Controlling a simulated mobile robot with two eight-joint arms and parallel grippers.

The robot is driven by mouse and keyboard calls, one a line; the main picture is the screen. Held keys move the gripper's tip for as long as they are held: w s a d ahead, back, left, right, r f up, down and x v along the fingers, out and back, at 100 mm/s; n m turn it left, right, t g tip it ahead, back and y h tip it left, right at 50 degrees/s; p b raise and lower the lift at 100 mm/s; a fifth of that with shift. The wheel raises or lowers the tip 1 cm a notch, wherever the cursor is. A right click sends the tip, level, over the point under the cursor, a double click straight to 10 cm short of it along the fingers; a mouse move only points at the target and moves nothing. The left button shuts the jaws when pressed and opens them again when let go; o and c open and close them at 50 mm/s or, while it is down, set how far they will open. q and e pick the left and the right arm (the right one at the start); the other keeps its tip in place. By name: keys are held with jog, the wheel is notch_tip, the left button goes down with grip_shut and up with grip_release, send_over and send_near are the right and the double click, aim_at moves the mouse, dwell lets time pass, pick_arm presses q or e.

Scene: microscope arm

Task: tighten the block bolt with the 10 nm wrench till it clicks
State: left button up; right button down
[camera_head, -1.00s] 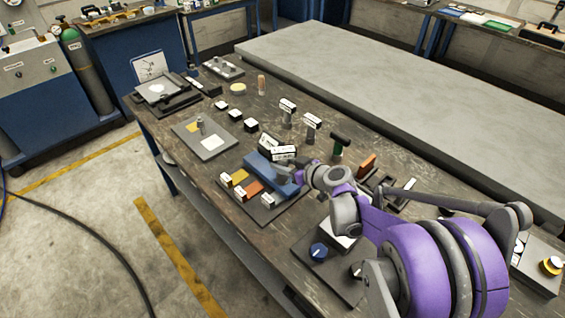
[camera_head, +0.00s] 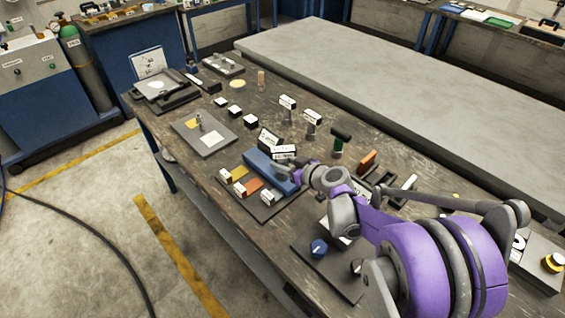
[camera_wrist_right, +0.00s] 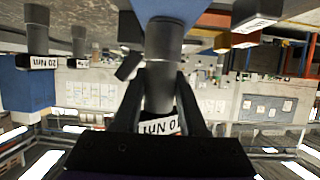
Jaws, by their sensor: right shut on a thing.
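My right gripper (camera_head: 290,172) is shut on a grey cylindrical wrench (camera_wrist_right: 160,85), between its two dark fingers in the right wrist view. A white label reading 10 NM, upside down, shows between the fingers. The wrench is over the blue block (camera_head: 262,166), which also shows at the top of the wrist view (camera_wrist_right: 158,8). The wrench's far end meets or overlaps the blue block in that view; the bolt itself is hidden, so I cannot tell if it is seated. My left gripper is not in view.
Labelled standing tools (camera_head: 311,120) and a black-handled green tool (camera_head: 339,142) stand behind the block. Yellow and orange pieces lie at the block's front left. A grey plate (camera_head: 208,145) and several small black-and-white blocks lie farther left. A blue knob (camera_head: 318,248) is nearer me.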

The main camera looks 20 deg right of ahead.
aim_at(283, 149)
jog(key=shift+s+a+m+h, duration=0.1)
jog(key=shift+a+m+h, duration=0.05)
jog(key=shift+m+h, duration=0.4)
jog(key=shift+m+t+h+b, duration=0.3)
jog(key=shift+m+h+b, duration=0.15)
jog(key=shift+m+h, duration=0.3)
jog(key=shift+f+h+b, duration=0.15)
jog(key=shift+h+b, duration=0.3)
jog(key=shift+h, duration=0.05)
jog(key=shift+r+m+h+b, duration=0.2)
jog(key=shift+m+h+b, duration=0.1)
jog(key=shift+m+b, duration=0.15)
jog(key=shift+r+p, duration=2.7)
jog(key=shift+r, duration=0.6)
